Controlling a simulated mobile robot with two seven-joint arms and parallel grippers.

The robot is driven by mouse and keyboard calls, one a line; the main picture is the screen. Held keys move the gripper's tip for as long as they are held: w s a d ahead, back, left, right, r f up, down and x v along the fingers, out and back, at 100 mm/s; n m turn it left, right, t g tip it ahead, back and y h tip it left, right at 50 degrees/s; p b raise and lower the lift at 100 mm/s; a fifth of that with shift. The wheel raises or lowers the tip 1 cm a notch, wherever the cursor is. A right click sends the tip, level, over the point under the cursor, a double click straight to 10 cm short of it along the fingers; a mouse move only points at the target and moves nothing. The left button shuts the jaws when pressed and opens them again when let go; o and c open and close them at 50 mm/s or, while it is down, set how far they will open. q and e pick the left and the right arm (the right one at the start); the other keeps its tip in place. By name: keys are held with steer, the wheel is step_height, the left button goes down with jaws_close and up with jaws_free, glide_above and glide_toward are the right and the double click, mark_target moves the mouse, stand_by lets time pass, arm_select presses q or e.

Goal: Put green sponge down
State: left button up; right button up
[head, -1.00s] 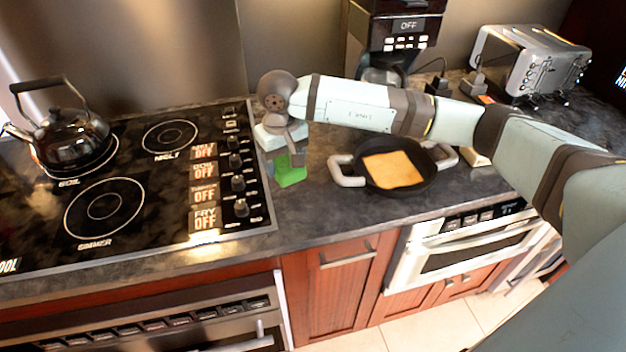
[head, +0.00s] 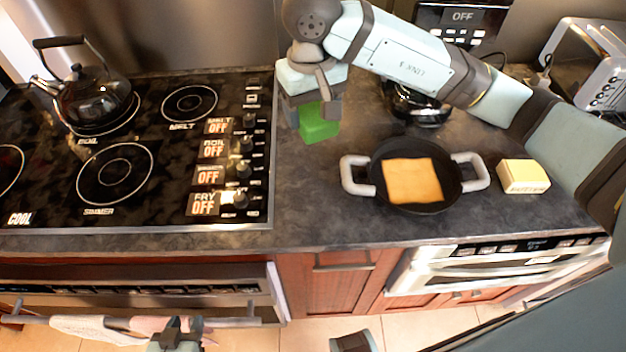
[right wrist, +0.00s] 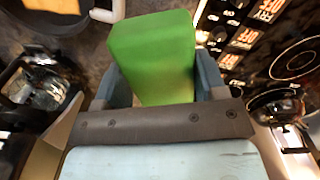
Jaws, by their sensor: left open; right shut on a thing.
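The green sponge (head: 319,124) is a bright green block over the dark counter between the stove and the pan. My right gripper (head: 312,108) is shut on it, reaching down from above. In the right wrist view the sponge (right wrist: 152,58) sits between the two fingers and fills the upper middle. Whether its underside touches the counter (head: 308,200) cannot be told. My left gripper (head: 178,334) is at the bottom edge of the head view, low in front of the oven, open and away from the sponge; it is only partly visible.
A black pan (head: 416,200) with a toast-like slice stands right of the sponge. A butter-like block (head: 523,176) lies further right. The stove (head: 150,150) with a kettle (head: 95,100) is at left. Bare counter lies between stove and pan.

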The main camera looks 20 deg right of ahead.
mark_target(311, 190)
steer(key=shift+s+a, duration=0.2)
steer(key=shift+s, duration=0.15)
step_height(311, 190, down, 18)
steer(key=shift+f+p, duration=0.2)
steer(key=shift+p, duration=1.05)
steer(key=shift+f, duration=0.5)
